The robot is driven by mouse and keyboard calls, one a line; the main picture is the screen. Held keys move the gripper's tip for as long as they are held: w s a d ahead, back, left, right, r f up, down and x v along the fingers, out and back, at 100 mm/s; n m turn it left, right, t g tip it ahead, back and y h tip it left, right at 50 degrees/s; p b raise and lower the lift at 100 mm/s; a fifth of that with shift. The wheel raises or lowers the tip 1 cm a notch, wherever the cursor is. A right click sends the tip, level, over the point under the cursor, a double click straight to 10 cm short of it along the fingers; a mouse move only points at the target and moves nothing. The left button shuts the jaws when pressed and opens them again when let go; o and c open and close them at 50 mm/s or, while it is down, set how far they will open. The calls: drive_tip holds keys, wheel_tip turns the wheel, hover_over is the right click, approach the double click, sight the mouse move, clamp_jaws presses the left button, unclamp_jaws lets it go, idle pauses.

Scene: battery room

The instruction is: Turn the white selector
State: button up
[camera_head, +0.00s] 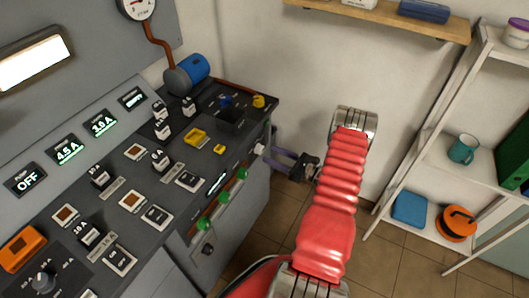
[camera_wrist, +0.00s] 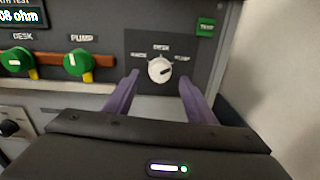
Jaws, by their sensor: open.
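The white selector (camera_wrist: 159,69) is a round knob on the dark front panel, in the upper middle of the wrist view. Small labels sit around it; DESK is above it, and its dark mark appears to point right, toward the PUMP label. In the head view the selector (camera_head: 259,149) is small, at the console's right end. My gripper (camera_wrist: 159,76) is open, with one purple finger on each side of the knob in the picture. Gaps show on both sides, and nothing is held. In the head view my gripper (camera_head: 272,156) is close to the panel; whether the fingertips reach around the knob is unclear.
Green knobs labelled DESK (camera_wrist: 16,61) and PUMP (camera_wrist: 77,62) are left of the selector. A green TEST button (camera_wrist: 206,27) is above right. The console top (camera_head: 215,160) carries several switches. A shelf rack (camera_head: 440,150) stands at right; floor between is clear.

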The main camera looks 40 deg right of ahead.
sight(262, 151)
drive_tip(key=shift+x, duration=2.35)
drive_tip(key=shift+c, duration=0.5)
drive_tip(key=c, duration=0.9)
drive_tip(key=shift+c, duration=0.2)
drive_tip(key=shift+n, duration=0.5)
drive_tip(key=n, duration=1.1)
drive_tip(key=shift+a+f, duration=0.15)
